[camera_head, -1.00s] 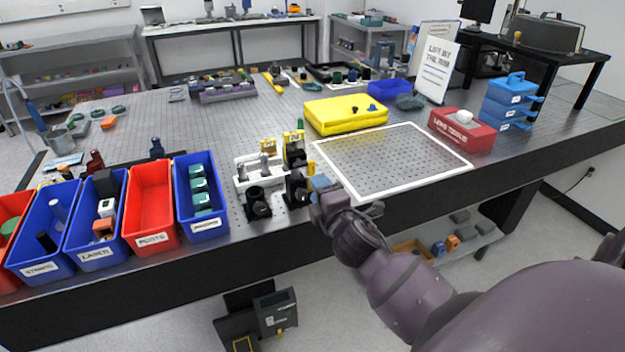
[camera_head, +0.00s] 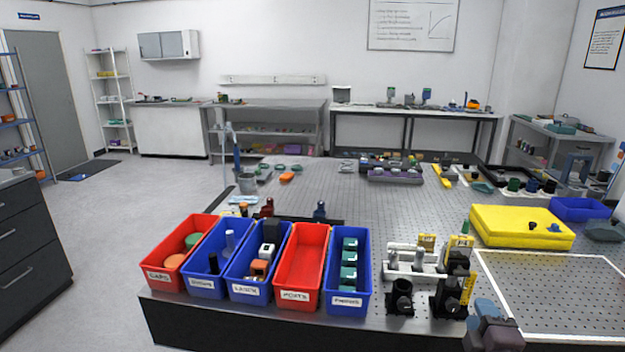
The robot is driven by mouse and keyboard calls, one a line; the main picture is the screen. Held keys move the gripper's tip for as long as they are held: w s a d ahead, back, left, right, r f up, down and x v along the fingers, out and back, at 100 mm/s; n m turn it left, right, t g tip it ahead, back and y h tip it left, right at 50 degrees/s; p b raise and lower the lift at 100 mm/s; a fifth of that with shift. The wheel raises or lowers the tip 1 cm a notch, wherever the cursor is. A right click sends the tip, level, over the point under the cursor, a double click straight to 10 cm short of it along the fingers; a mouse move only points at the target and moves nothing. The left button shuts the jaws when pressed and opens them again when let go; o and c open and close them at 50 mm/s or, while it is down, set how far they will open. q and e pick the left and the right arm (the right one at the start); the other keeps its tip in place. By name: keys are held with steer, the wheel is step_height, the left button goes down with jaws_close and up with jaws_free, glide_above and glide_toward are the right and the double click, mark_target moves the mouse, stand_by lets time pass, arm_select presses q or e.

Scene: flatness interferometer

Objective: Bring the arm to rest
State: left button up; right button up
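My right gripper (camera_head: 482,312) shows at the bottom right of the head view, in front of the optics table's near edge. Only its blue-grey tip and a dark purple-grey part behind it show; the rest of the arm is cut off by the frame. I cannot tell whether its fingers are open or shut, or whether it holds anything. It is just right of the black mounts (camera_head: 447,298) and beside the white-outlined area (camera_head: 560,290) on the table. My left gripper is not in view.
Red and blue bins (camera_head: 300,265) line the near edge of the perforated table (camera_head: 370,205). A yellow case (camera_head: 520,228) lies behind the outlined area. Clear floor (camera_head: 100,225) lies to the left, with a dark drawer cabinet (camera_head: 30,240) at the far left.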

steer(key=s+a+f+m+g+y, duration=0.2)
steer(key=s+f+m, duration=0.4)
steer(key=f, duration=0.5)
steer(key=s+a+f+m+g+y, duration=0.1)
steer(key=s+a+f+m+g, duration=0.2)
steer(key=s+f, duration=0.8)
steer(key=a+m, duration=0.2)
steer(key=m, duration=0.2)
steer(key=shift+s+a+f+g+y, duration=0.2)
steer(key=shift+a+f+g+y, duration=0.05)
steer(key=shift+a+g+y, duration=0.15)
